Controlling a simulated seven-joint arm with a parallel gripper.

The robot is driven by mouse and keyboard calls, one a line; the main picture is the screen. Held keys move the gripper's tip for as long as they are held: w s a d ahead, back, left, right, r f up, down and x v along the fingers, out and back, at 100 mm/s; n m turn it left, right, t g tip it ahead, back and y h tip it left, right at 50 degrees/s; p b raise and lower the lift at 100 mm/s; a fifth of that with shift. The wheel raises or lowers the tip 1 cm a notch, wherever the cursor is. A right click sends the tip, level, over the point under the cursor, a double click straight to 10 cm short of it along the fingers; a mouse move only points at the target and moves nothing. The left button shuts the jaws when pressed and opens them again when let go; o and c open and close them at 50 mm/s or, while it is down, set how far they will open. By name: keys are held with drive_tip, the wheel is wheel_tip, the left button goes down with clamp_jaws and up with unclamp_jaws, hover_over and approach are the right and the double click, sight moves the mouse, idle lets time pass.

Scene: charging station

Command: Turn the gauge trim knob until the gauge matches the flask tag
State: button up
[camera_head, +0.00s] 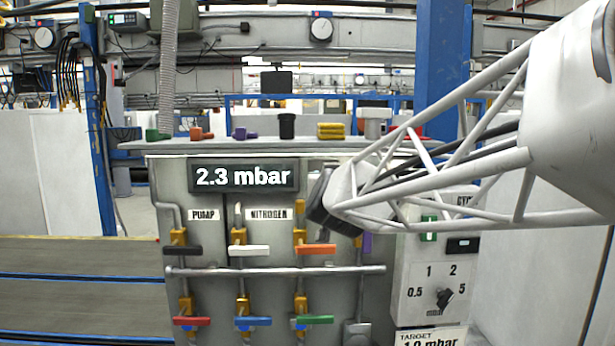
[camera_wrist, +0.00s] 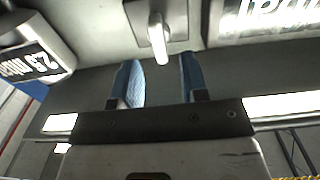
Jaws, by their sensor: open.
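The gauge display (camera_head: 244,177) reads 2.3 mbar in the head view, and it shows turned over at the left of the wrist view (camera_wrist: 32,55). A tag (camera_head: 430,337) at the lower right, cut by the frame edge, reads TARGET and what looks like 1.0 mbar. My gripper is open and empty in the wrist view (camera_wrist: 158,70). A pale lever-like knob (camera_wrist: 158,38) on a small plate stands ahead, between the fingers' lines, apart from them; it may be the trim knob. In the head view my arm hides that spot and the fingertips. No flask can be made out.
A black selector knob (camera_head: 445,298) marked 0.5, 1, 2, 5 is on the right box. Several coloured valve handles, such as an orange one (camera_head: 315,249), stick out below my gripper. A long rail (camera_head: 275,271) crosses the panel. Small objects stand on the shelf (camera_head: 215,145) above.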

drive_tip(key=shift+w, duration=2.6)
drive_tip(key=c, duration=0.7)
